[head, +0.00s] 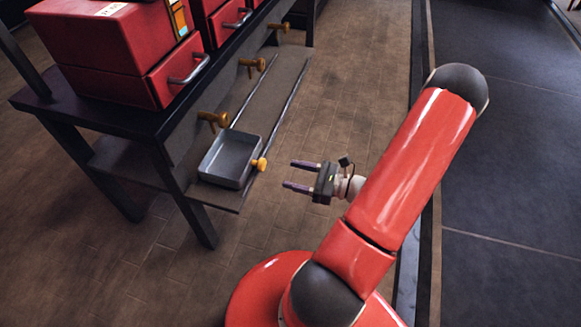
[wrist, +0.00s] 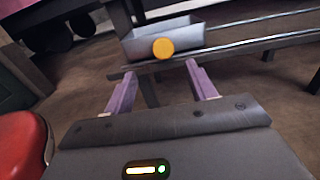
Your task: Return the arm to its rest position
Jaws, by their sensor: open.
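My red arm reaches in from the lower right in the head view. My gripper (head: 291,175) is open and empty, with its two purple fingers apart and pointing left. It is in the air to the right of a grey metal tray (head: 222,160) with a yellow knob (head: 259,164), and it touches nothing. In the wrist view the open fingers of my gripper (wrist: 160,82) show at either side, with the grey tray (wrist: 190,40) and its yellow knob (wrist: 163,47) beyond them.
A dark workbench (head: 130,120) stands at the left with red drawer boxes (head: 110,45) on top. Several brass valves (head: 213,119) stick out from its side. The tray rests on a low shelf with metal rails (head: 285,105). Tiled floor (head: 345,80) between bench and arm is clear.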

